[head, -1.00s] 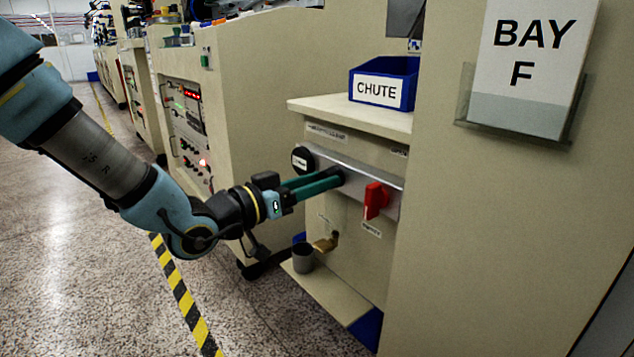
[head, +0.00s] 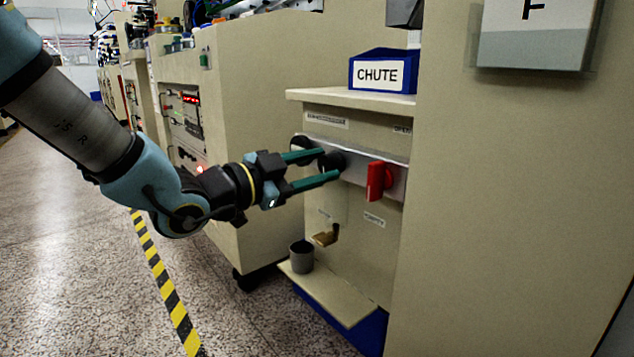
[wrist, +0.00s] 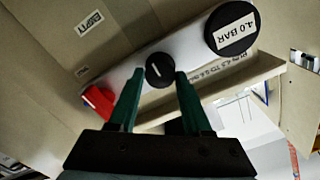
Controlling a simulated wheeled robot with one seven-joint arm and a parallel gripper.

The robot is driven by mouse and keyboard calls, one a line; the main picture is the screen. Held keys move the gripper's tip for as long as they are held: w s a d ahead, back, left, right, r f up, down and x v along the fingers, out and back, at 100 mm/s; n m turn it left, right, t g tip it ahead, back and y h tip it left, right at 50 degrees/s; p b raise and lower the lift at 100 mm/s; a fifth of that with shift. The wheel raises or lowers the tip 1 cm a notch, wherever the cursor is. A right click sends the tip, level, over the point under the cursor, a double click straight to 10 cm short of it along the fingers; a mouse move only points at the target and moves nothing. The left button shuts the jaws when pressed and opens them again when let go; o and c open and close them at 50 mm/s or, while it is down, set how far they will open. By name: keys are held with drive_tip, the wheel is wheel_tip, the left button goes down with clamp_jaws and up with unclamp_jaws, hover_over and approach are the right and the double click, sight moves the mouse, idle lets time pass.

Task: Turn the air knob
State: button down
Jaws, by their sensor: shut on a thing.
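The air knob is a small round black knob with a white line; in the wrist view the knob (wrist: 160,70) sits on a pale strip between my fingertips. In the head view the knob (head: 334,161) is partly behind the green fingers. My gripper (head: 322,166) reaches the panel from the left, one finger above the other, and is shut on the knob. In the wrist view my gripper (wrist: 160,76) has one finger on each side of it. The white line looks slightly tilted there.
A red handle (head: 377,181) is right of the knob. A round black "4.0 BAR" dial (wrist: 233,29) is on its other side. A grey cup (head: 301,257) stands on the low shelf under a brass spout (head: 327,236). A blue CHUTE bin (head: 384,71) sits on top.

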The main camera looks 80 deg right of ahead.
drive_tip(key=m+b, duration=0.5)
drive_tip(key=shift+f, duration=0.3)
drive_tip(key=shift+r+m+b, duration=0.15)
drive_tip(key=shift+m+b, duration=0.85)
drive_tip(key=shift+b, duration=0.05)
drive_tip(key=shift+c, duration=1.7)
unclamp_jaws()
drive_tip(key=shift+r, duration=0.1)
drive_tip(key=shift+a, duration=0.1)
drive_tip(key=p+v, duration=0.3)
drive_tip(key=v, duration=0.7)
drive_tip(key=shift+w+a, duration=0.15)
drive_tip(key=shift+a, duration=0.15)
